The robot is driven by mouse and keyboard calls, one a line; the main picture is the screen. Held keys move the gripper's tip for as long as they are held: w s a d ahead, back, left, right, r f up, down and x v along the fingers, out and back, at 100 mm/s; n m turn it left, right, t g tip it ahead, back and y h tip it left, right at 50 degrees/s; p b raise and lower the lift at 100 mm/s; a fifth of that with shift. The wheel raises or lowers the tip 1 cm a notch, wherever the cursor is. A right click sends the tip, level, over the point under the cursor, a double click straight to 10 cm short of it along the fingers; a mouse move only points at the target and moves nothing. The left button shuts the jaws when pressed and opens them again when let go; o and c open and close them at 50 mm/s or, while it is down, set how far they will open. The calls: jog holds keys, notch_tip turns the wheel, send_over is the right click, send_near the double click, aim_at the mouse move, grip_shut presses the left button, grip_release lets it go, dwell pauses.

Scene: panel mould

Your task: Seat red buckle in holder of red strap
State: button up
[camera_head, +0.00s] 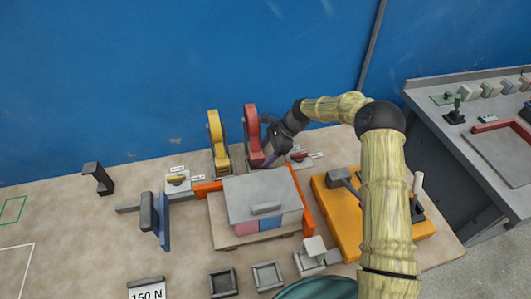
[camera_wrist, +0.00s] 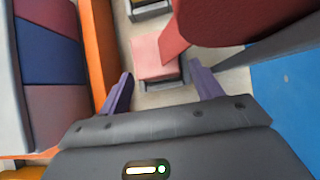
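The red strap (camera_head: 252,132) stands upright behind the panel stack in the head view, and a large part of it shows close up in the wrist view (camera_wrist: 225,20). A red buckle (camera_head: 299,155) appears to sit on a small labelled block to its right. My gripper (camera_head: 270,159) is low beside the red strap's right side, its tips partly hidden. In the wrist view my gripper (camera_wrist: 162,88) has its purple fingers spread apart, with nothing held between them. A pinkish-red block (camera_wrist: 153,57) lies just beyond the fingertips; I cannot tell which part it is. The red strap's holder is not clearly visible.
A yellow strap (camera_head: 216,138) stands left of the red one, with a yellow buckle (camera_head: 177,180) on a labelled block. Orange bars (camera_head: 303,205) edge the panel stack (camera_head: 258,198). A yellow-orange fixture (camera_head: 335,212) stands right. The blue wall (camera_head: 120,80) is close behind.

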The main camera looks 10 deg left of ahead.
jog(key=shift+r, duration=0.1)
jog(key=b+v, duration=0.1)
jog(key=v, duration=1.1)
dwell(0.4)
jog(key=s+d+r+n+t+h+p, duration=0.1)
jog(key=s+d+r+n+t+h, duration=0.1)
jog(key=s+d, duration=0.5)
jog(key=s+d+r+n+t+h+p, duration=0.1)
jog(key=s+d+r+n, duration=0.3)
jog(key=s, duration=0.7)
jog(key=s+d+r+n+t+h+p, duration=0.2)
jog(key=s+d+n, duration=0.4)
jog(key=s+d, duration=0.4)
jog(key=shift+d+r+n+t+h, duration=0.4)
jog(key=shift+d+r+h, duration=0.2)
jog(key=shift+r+h, duration=0.15)
